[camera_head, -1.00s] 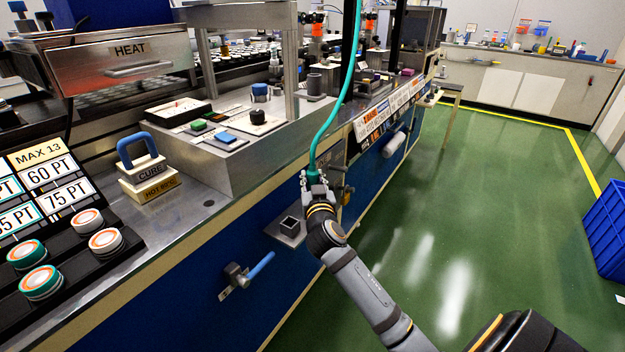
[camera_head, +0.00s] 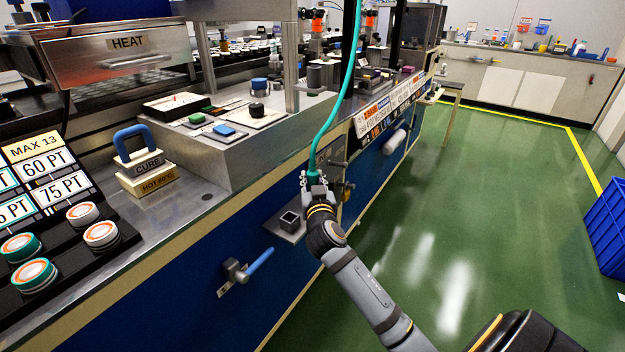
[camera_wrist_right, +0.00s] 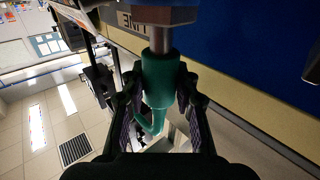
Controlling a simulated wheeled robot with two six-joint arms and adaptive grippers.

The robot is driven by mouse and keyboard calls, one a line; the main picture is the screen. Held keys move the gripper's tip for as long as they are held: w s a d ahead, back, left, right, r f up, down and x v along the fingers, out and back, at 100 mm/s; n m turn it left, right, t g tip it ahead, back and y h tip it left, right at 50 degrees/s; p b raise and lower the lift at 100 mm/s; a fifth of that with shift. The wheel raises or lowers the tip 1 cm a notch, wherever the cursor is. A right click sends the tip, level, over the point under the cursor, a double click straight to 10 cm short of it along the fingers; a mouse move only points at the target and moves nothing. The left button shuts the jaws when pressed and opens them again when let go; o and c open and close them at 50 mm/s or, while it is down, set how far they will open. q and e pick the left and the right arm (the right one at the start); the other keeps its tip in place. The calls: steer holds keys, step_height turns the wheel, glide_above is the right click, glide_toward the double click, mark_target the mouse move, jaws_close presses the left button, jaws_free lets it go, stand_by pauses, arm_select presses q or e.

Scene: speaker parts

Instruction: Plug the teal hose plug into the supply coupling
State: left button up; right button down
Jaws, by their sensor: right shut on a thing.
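The teal hose (camera_head: 330,125) hangs from the top of the head view down to my right gripper (camera_head: 316,186), beside the bench's blue front. My right gripper is shut on the teal plug (camera_wrist_right: 160,80), which sits between both fingers in the right wrist view. A metal stem (camera_wrist_right: 160,40) joins the plug's end to a grey metal fitting (camera_wrist_right: 155,14), which looks like the supply coupling. The stem lines up with the fitting. How deep it sits cannot be told. The coupling is not clear in the head view. My left gripper is not in view.
A small bracket with a square socket (camera_head: 289,220) and a blue-handled valve (camera_head: 258,262) stick out from the bench front near my right arm. A white cylinder (camera_head: 394,141) is farther along. A blue crate (camera_head: 608,225) stands at right. The green floor (camera_head: 480,210) between is clear.

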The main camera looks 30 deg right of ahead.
steer(key=shift+f+b, duration=0.9)
steer(key=shift+f, duration=0.2)
steer(key=c, duration=0.9)
jaws_free()
steer(key=shift+c, duration=0.2)
steer(key=v, duration=1.2)
